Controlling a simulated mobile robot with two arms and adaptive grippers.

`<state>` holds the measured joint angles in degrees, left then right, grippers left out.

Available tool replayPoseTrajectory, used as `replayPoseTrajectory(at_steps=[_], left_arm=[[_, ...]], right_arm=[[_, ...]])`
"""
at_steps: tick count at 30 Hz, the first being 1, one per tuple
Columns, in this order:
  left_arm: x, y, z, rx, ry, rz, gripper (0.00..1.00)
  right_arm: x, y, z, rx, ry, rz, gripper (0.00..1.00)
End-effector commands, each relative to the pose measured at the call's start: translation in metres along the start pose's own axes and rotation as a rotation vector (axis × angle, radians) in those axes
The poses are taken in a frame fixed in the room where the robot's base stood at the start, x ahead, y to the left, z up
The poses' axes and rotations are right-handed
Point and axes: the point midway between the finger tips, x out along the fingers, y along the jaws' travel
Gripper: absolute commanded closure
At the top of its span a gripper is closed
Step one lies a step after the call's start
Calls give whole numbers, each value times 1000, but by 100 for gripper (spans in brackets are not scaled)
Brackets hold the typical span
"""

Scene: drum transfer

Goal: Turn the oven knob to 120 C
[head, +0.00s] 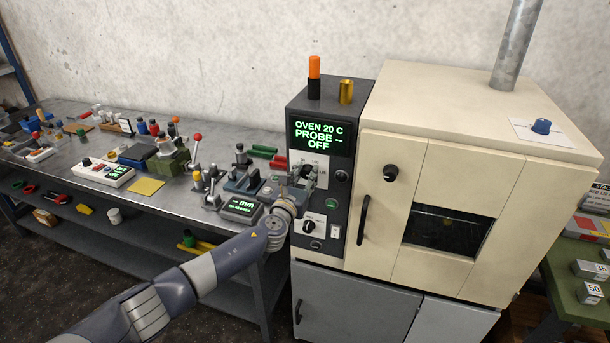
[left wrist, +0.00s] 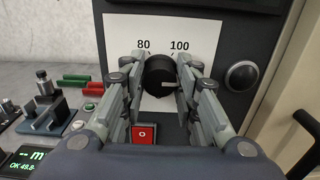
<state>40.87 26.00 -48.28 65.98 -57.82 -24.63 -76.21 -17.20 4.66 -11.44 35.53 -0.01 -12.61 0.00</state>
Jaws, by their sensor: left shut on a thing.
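The black round oven knob (left wrist: 158,72) sits on a white dial plate (left wrist: 122,27) on the dark control panel (head: 345,115). In the left wrist view its pale pointer mark points to the right. The numbers 80 and 100 show above it; the rest of the scale is hidden behind my fingers. My left gripper (left wrist: 160,82) is shut on the knob, one finger on each side; it also shows in the head view (head: 306,174). The oven display (head: 319,135) reads "OVEN 20 C PROBE -- OFF". My right gripper is not in view.
A red button (left wrist: 143,134) marked 0 lies just below the knob. A second black knob (head: 308,226) is lower on the panel. The beige oven (head: 470,110) stands to the right with a door handle (head: 364,218). A cluttered workbench (head: 60,115) is on the left.

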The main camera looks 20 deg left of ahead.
Motion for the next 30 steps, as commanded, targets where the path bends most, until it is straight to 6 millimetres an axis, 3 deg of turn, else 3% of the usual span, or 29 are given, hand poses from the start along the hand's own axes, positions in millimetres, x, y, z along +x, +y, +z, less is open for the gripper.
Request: replayPoseTrajectory(at_steps=[9, 10, 12, 13, 24, 30], left_arm=[[0, 0, -2, 4, 3, 0, 95], [0, 0, -2, 4, 3, 0, 69], [0, 0, -2, 4, 3, 0, 53], [0, 0, -2, 3, 3, 0, 51], [-2, 0, 0, 2, 0, 0, 51], [-17, 0, -1, 2, 0, -1, 51]], right_arm=[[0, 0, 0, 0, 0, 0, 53], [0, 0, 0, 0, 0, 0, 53], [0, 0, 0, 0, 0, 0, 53], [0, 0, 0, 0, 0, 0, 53], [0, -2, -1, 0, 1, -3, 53], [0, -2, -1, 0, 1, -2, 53]])
